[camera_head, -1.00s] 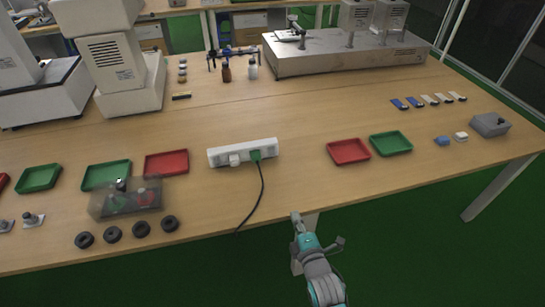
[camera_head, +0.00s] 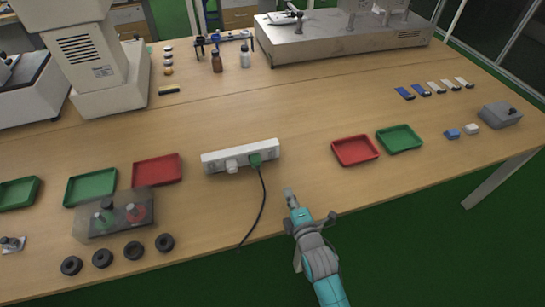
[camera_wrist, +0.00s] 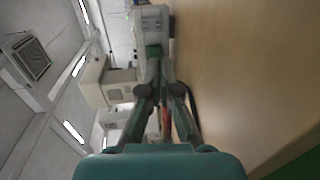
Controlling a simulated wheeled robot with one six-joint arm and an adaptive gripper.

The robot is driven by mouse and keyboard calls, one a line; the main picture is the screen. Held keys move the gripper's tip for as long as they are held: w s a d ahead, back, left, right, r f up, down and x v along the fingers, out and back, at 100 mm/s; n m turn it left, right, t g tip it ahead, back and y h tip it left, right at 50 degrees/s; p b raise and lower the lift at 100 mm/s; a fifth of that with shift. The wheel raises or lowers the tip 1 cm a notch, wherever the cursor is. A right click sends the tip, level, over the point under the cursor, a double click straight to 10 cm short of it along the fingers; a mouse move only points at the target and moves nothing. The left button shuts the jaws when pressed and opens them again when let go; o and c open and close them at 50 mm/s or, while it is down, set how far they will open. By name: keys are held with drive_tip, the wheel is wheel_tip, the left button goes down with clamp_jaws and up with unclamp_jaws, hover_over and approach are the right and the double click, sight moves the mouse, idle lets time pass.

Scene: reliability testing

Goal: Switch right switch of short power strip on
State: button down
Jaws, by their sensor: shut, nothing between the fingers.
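A white power strip (camera_head: 212,162) lies on the wooden table in the head view. A white plug sits near its middle, and a green plug (camera_head: 255,159) with a black cable sits to the right of it. Its switches are too small to make out. In the wrist view the strip (camera_wrist: 151,22) shows at the top, beyond my fingers. My gripper (camera_head: 289,194) is shut and empty. It is at the table's front edge, in front of and a little right of the strip, apart from it. In the wrist view my gripper (camera_wrist: 160,75) points toward the strip.
The black cable (camera_head: 262,205) runs from the strip to the front edge, left of my gripper. Red (camera_head: 356,163) and green (camera_head: 399,151) trays lie to the right. A clear box (camera_head: 95,228) and several black rings lie to the left.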

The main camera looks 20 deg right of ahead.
sight(273, 158)
drive_tip(key=shift+w, duration=0.15)
drive_tip(key=w, duration=0.4)
drive_tip(key=w+f, duration=0.1)
drive_tip(key=w, duration=0.9)
drive_tip(key=shift+f, duration=0.35)
drive_tip(key=shift+w+f, duration=0.1)
drive_tip(key=shift+w, duration=0.1)
drive_tip(key=shift+s, duration=0.15)
drive_tip(key=s, duration=0.4)
drive_tip(key=s+r, duration=0.1)
drive_tip(key=s, duration=0.6)
drive_tip(key=shift+s+r, duration=0.25)
drive_tip(key=shift+s, duration=0.1)
drive_tip(key=shift+s, duration=0.1)
